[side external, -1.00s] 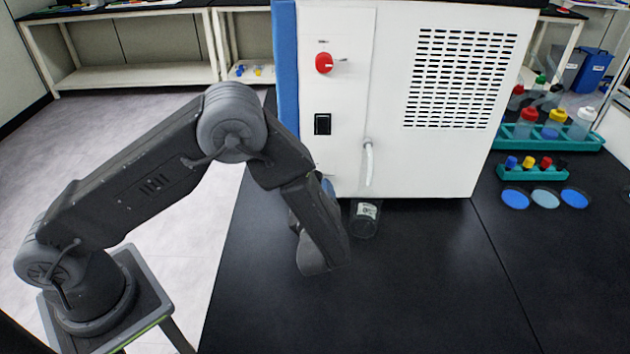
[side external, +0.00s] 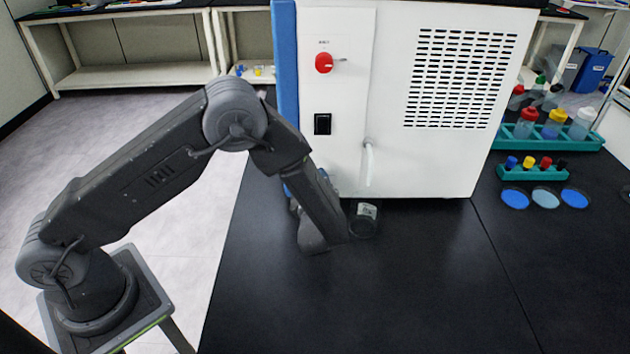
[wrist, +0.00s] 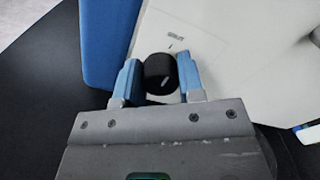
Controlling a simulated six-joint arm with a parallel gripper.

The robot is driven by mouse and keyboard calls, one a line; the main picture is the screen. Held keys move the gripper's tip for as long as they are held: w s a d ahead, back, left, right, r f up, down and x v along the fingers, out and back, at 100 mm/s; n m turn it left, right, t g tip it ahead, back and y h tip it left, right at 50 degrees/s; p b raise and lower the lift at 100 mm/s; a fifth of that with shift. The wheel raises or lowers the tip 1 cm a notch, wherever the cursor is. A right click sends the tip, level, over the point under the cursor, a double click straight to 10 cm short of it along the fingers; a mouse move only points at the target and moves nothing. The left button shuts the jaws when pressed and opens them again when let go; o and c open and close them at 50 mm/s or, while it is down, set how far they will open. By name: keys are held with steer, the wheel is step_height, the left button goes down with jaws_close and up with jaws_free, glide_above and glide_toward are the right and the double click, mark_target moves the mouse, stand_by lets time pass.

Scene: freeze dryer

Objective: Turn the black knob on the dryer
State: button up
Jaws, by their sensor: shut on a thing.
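The black knob (wrist: 158,75) sits on the white panel of the dryer (side external: 390,100). It is round, with a short pale mark on its face that looks slightly tilted. In the wrist view, my gripper (wrist: 158,62) has its two blue fingers on either side of the knob, shut on it. A small printed label and a short mark show just above the knob. In the side view, my arm's last links are low at the dryer's left corner; the fingers and knob cannot be made out there.
A red knob (side external: 324,62) and a black switch (side external: 322,124) are on the dryer's side. A white hose (side external: 369,162) hangs above a clear container (side external: 364,218) near my wrist. Bottle racks (side external: 547,172) stand at the right.

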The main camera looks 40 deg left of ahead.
steer(key=c, duration=0.3)
steer(key=shift+m, duration=0.3)
steer(key=m, duration=0.7)
steer(key=shift+m, duration=0.4)
steer(key=m, duration=0.4)
steer(key=shift+w+d+m, duration=0.1)
steer(key=shift+m, duration=2.4)
